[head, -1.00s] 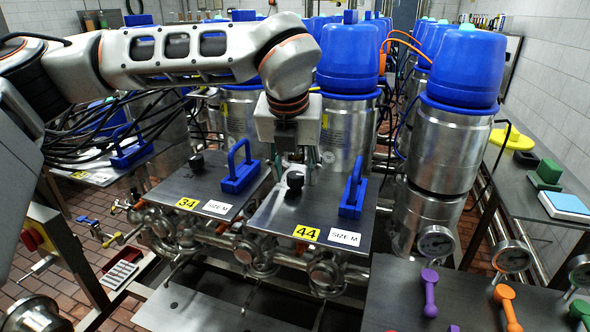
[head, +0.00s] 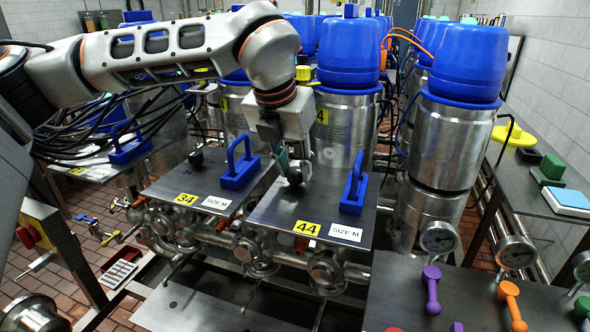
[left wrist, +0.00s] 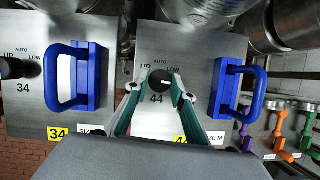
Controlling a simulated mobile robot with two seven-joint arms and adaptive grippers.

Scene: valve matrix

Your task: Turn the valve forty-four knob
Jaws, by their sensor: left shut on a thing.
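The valve forty-four knob (head: 295,177) is a small black round knob on the steel plate (head: 277,213) with the yellow 44 label. In the left wrist view the knob (left wrist: 160,80) sits above the printed 44, with a white mark on its face. "AUTO" and "LOW" are printed around it. My left gripper (left wrist: 162,84) has its green-lined fingers on either side of the knob and is shut on it. In the head view my left gripper (head: 294,169) reaches down over the plate, slightly tilted. My right gripper is not in view.
A blue handle (head: 355,185) stands on the plate right of the knob. The plate with label 34 (head: 185,198) to the left has its own blue handle (head: 240,166) and black knob (head: 195,158). Tall steel cylinders with blue caps (head: 466,55) stand behind and right.

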